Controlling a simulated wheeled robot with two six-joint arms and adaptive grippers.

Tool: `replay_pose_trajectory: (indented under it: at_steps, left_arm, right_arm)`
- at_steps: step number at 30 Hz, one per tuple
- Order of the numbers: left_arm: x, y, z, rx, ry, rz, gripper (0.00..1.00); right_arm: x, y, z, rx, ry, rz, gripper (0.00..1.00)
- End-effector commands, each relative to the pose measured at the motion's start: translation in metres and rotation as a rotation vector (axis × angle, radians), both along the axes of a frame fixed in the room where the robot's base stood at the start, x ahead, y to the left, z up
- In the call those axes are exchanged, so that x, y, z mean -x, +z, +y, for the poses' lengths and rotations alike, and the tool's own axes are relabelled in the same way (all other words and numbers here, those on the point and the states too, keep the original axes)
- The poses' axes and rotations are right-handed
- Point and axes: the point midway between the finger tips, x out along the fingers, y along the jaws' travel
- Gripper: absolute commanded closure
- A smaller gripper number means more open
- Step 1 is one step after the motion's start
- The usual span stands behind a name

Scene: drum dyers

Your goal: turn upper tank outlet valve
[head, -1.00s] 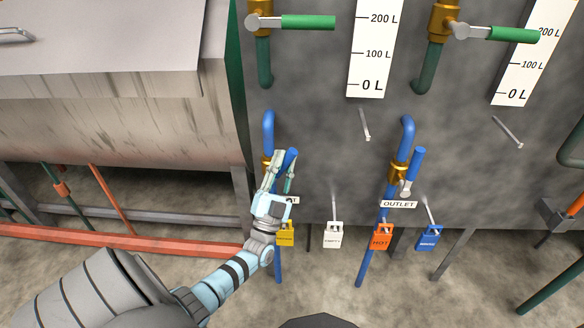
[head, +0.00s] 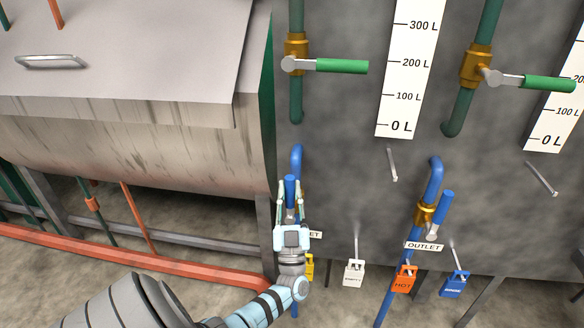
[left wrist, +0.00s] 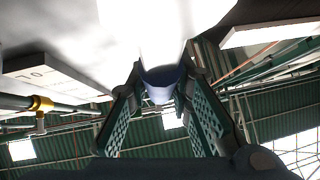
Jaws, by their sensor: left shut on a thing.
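Two outlet valves with blue handles sit low on the grey tank wall. My left gripper (head: 290,192) is at the left one, its fingers on both sides of the upright blue handle (head: 291,181) and shut on it. The blue handle end (left wrist: 162,84) also shows between the pads of my left gripper (left wrist: 163,95) in the left wrist view. The left valve's brass body is mostly hidden behind the gripper. The right outlet valve (head: 424,213) has its blue handle (head: 446,207) pointing up and slightly right, with nothing touching it. My right gripper is not in view.
Yellow (head: 309,267), white (head: 353,273), orange (head: 404,279) and blue (head: 455,284) padlocks hang below the valves. Green-handled valves (head: 342,66) sit above, beside white litre scales (head: 408,70). A large metal drum (head: 130,140) stands at the left.

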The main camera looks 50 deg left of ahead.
Motion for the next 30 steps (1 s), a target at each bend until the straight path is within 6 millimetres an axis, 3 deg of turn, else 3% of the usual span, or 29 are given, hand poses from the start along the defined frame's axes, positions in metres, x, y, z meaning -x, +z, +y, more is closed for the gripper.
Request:
replay_pose_trajectory:
  at_steps: [9, 10, 13, 23, 30]
  left_arm:
    - [0.001, -0.001, 0.001, 0.005, 0.001, -0.001, 1.0]
    - [0.001, -0.001, 0.001, 0.004, 0.001, 0.0, 0.76]
    - [0.001, -0.001, 0.0, 0.004, 0.001, 0.0, 0.6]
    - [0.001, -0.003, -0.001, 0.003, 0.0, 0.001, 0.6]
    - [0.024, -0.038, -0.027, 0.006, 0.001, 0.005, 0.6]
  right_arm:
    - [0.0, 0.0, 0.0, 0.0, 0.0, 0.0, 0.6]
    - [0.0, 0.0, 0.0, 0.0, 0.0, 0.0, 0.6]
    - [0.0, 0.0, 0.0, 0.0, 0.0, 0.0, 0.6]
    - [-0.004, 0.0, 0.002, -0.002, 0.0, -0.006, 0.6]
    - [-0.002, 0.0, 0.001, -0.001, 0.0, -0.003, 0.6]
